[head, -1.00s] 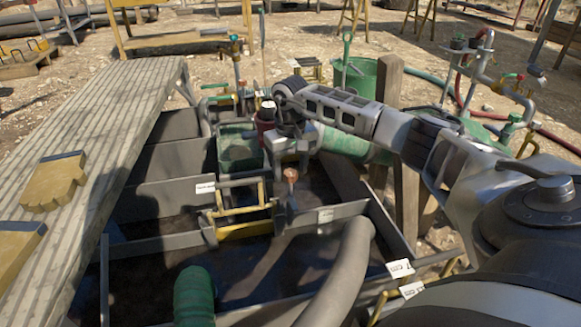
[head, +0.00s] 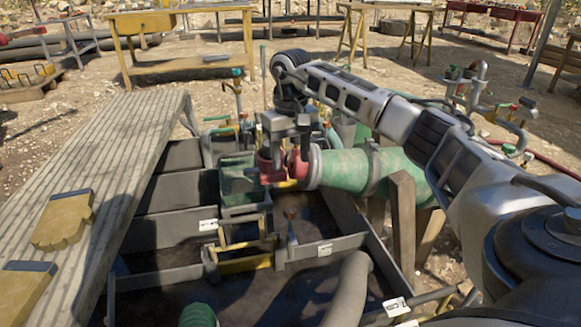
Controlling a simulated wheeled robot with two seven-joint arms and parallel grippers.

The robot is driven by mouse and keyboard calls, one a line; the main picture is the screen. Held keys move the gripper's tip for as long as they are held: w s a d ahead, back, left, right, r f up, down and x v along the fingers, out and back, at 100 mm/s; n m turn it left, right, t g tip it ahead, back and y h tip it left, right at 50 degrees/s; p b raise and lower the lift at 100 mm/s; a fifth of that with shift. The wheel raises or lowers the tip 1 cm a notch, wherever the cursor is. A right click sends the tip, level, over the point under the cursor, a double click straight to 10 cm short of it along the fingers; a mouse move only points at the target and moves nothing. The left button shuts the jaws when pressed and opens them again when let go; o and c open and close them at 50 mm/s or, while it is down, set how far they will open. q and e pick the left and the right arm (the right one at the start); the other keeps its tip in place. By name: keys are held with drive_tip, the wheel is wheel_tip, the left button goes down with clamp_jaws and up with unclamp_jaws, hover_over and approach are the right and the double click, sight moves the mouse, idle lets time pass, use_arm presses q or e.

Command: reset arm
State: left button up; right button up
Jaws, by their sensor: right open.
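My right arm comes in from the right, and my right gripper (head: 287,152) points down over the mud tank (head: 170,232). The gripper is open. Red parts (head: 268,168) show at and below its fingers, beside the flanged end of a green pipe (head: 345,170). I cannot tell whether the fingers touch them. A green box (head: 237,180) sits just left of the gripper. My left gripper is not in view.
A ribbed plank walkway (head: 110,175) with yellow gloves (head: 64,218) runs along the left. A grey hose (head: 350,290) and wooden posts (head: 402,225) stand near the tank's right side.

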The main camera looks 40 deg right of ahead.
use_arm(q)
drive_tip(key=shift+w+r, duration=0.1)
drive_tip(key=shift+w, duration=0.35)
use_arm(e)
drive_tip(key=shift+r, duration=0.55)
